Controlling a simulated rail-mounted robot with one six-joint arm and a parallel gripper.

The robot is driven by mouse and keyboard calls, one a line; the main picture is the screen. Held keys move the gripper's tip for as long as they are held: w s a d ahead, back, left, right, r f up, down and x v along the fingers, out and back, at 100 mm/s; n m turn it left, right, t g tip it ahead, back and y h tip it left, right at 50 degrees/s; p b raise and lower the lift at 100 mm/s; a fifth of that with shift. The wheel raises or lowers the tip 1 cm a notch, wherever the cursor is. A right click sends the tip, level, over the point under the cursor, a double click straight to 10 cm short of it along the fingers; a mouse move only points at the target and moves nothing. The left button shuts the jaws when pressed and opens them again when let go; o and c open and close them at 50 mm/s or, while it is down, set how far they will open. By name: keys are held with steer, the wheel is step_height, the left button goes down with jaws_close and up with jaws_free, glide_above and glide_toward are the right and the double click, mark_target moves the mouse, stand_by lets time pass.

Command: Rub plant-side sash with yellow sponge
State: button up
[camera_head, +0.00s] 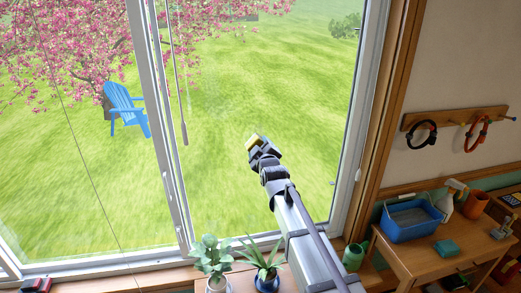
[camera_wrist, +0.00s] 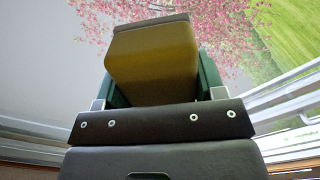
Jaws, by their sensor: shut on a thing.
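The yellow sponge (camera_head: 252,139) is held at the tip of my gripper (camera_head: 257,147), in front of the right-hand window sash (camera_head: 356,115), which has the potted plants below it. In the wrist view the sponge (camera_wrist: 152,62) sits between the two dark green fingers of my gripper (camera_wrist: 158,78), with a grey strip at its far end. I cannot tell whether the sponge touches the glass. Faint pale marks show on the pane (camera_head: 222,105) left of the sponge. My arm hides part of the lower right of this sash.
A leafy plant (camera_head: 213,257) and a spiky plant (camera_head: 263,263) stand below the sash. A green watering can (camera_head: 353,257) is right of my arm. A wooden table (camera_head: 403,258) at the right bears a blue tub (camera_head: 409,232). A vertical frame bar (camera_head: 160,125) borders the left sash.

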mark_target(257, 121)
steer(key=shift+x, duration=1)
step_height(257, 121, up, 4)
steer(key=p, duration=0.4)
steer(key=shift+s+r, duration=0.1)
steer(key=shift+r, duration=0.05)
step_height(257, 121, up, 4)
steer(key=p, duration=0.4)
step_height(257, 121, down, 8)
steer(key=b, duration=0.8)
steer(key=shift+f, duration=0.25)
steer(key=shift+r, duration=0.1)
